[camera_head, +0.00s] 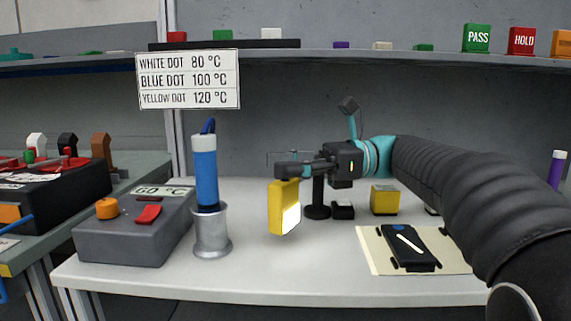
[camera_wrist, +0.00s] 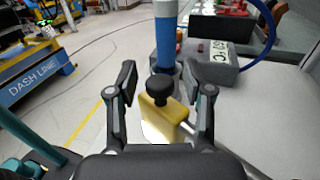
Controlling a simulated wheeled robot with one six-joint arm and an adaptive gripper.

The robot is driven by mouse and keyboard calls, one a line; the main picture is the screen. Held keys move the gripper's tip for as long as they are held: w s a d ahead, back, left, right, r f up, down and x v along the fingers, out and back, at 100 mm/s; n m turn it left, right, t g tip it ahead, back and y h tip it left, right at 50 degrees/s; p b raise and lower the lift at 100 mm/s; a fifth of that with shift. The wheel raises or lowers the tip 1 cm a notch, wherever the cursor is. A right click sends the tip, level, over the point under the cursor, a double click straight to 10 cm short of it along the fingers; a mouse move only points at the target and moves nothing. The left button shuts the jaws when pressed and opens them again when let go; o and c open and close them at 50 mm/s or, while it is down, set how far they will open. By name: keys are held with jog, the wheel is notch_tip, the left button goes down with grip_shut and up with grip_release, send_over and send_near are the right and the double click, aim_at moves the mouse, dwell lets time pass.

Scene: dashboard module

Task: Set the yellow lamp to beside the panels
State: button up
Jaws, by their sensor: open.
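The yellow lamp (camera_head: 283,207) is a slim yellow block with a bright white face, near the middle of the bench. In the wrist view the yellow lamp (camera_wrist: 163,113) has a black knob on top. My gripper (camera_head: 291,171) is at the lamp's top end. In the wrist view my gripper (camera_wrist: 160,82) is open, with a finger on each side of the knob and visible gaps. I cannot tell whether the lamp's lower edge touches the bench. I cannot tell which things are the panels.
A blue soldering iron stands in a metal holder (camera_head: 212,240) left of the lamp, beside a grey heat station (camera_head: 135,228). A dark device (camera_head: 408,247) lies on a cream mat at right. A yellow box (camera_head: 384,200) stands behind it. The front middle of the bench is clear.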

jog(key=shift+r, duration=0.1)
notch_tip(320, 180, up, 10)
jog(key=shift+f, duration=0.1)
dwell(0.3)
